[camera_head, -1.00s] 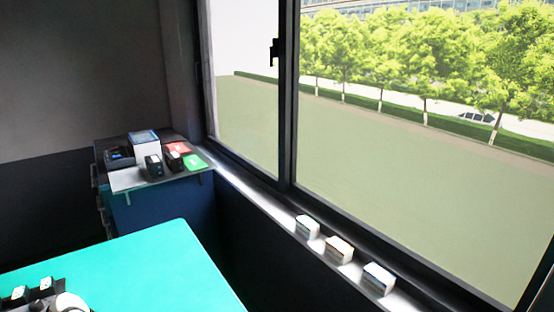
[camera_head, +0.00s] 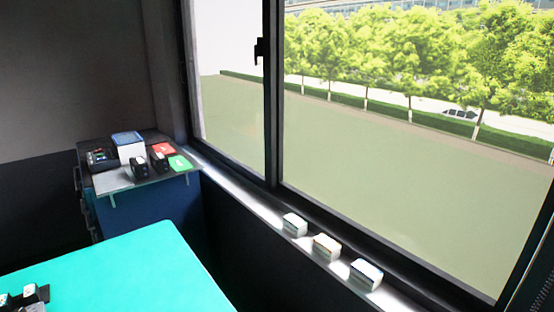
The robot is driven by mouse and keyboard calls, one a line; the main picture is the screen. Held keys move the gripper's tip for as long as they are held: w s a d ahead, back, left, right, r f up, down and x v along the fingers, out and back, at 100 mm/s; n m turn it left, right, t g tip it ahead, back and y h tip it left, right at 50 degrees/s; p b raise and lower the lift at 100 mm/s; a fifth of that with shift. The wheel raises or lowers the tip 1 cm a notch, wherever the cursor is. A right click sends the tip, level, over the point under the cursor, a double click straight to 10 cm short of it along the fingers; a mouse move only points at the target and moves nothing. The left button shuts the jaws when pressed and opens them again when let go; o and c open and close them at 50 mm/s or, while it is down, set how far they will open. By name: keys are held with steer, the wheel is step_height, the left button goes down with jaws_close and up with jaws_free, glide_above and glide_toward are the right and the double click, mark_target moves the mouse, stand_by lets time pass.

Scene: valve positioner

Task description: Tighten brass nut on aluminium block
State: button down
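Neither the brass nut nor the aluminium block can be made out in this view. A teal table top (camera_head: 130,268) fills the lower left. At its left edge, cut off by the frame, sit small dark parts with white tops (camera_head: 29,293); I cannot tell what they are. My gripper is not in view.
A blue cabinet (camera_head: 150,215) at the back left carries a white and blue box (camera_head: 129,147), small black devices (camera_head: 158,161) and red and green cards. Three small boxes (camera_head: 326,247) stand on the sill below a large window. Most of the visible table is bare.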

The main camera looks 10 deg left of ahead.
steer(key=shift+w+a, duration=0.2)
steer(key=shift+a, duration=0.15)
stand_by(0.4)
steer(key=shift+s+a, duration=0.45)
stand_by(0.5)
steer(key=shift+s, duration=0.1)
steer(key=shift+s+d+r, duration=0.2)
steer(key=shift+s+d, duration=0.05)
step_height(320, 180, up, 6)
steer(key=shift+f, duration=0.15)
